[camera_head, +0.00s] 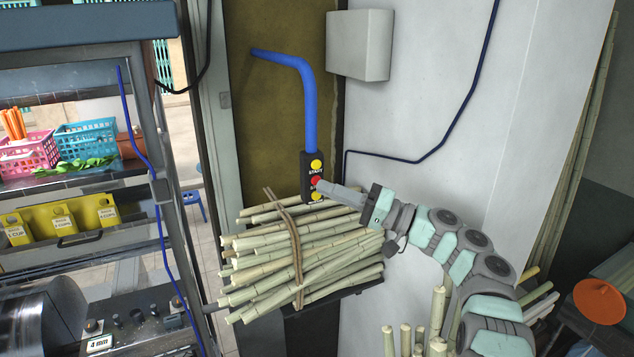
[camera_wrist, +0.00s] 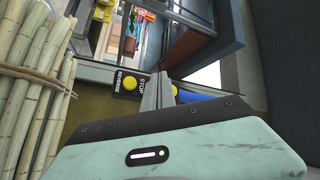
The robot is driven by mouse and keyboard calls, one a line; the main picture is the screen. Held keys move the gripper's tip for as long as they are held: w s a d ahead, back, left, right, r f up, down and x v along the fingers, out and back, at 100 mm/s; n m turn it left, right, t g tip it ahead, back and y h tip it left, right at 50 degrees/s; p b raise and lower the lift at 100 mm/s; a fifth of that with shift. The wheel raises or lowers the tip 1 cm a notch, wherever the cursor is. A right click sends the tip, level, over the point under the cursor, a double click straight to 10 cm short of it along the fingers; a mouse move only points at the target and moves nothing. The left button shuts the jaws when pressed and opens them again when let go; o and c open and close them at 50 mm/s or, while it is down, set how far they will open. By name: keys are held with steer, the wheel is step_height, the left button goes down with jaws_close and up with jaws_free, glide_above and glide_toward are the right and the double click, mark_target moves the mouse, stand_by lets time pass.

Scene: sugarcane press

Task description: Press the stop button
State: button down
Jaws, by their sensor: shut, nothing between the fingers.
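A black control box (camera_head: 306,178) hangs from a blue conduit, with a yellow start button (camera_head: 316,164) at the top, a red stop button (camera_head: 316,181) in the middle and another yellow button (camera_head: 317,197) below. My gripper (camera_head: 321,184) is shut and empty, its fingertips at the stop button's level and covering part of its label. I cannot tell whether they touch the button. In the wrist view, my shut fingers (camera_wrist: 158,80) point beside the STOP label; the yellow reverse button (camera_wrist: 130,81) shows to their left, and the red button is hidden.
A tied bundle of sugarcane (camera_head: 300,255) lies just below the control box and my wrist. A grey wall box (camera_head: 360,45) is above right. The press frame with a control panel (camera_head: 130,325) stands at left. Loose canes (camera_head: 438,310) stand at the lower right.

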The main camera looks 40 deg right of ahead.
steer(key=shift+w+f+b, duration=0.15)
steer(key=shift+w+b, duration=0.1)
steer(key=shift+b, duration=0.45)
steer(key=shift+w+d+b, duration=0.1)
steer(key=shift+w+b, duration=0.05)
steer(key=shift+b, duration=0.3)
steer(key=shift+r+p, duration=0.2)
steer(key=shift+p, duration=0.15)
steer(key=shift+s, duration=0.45)
steer(key=shift+p, duration=0.4)
steer(key=shift+s+a+p, duration=0.25)
steer(key=shift+s+p, duration=0.4)
steer(key=shift+s, duration=0.15)
steer(key=shift+s+a+p, duration=0.25)
steer(key=shift+s+p, duration=0.45)
steer(key=shift+s, duration=0.1)
steer(key=shift+s+a+p, duration=0.25)
steer(key=shift+s+p, duration=0.4)
steer(key=shift+s, duration=0.15)
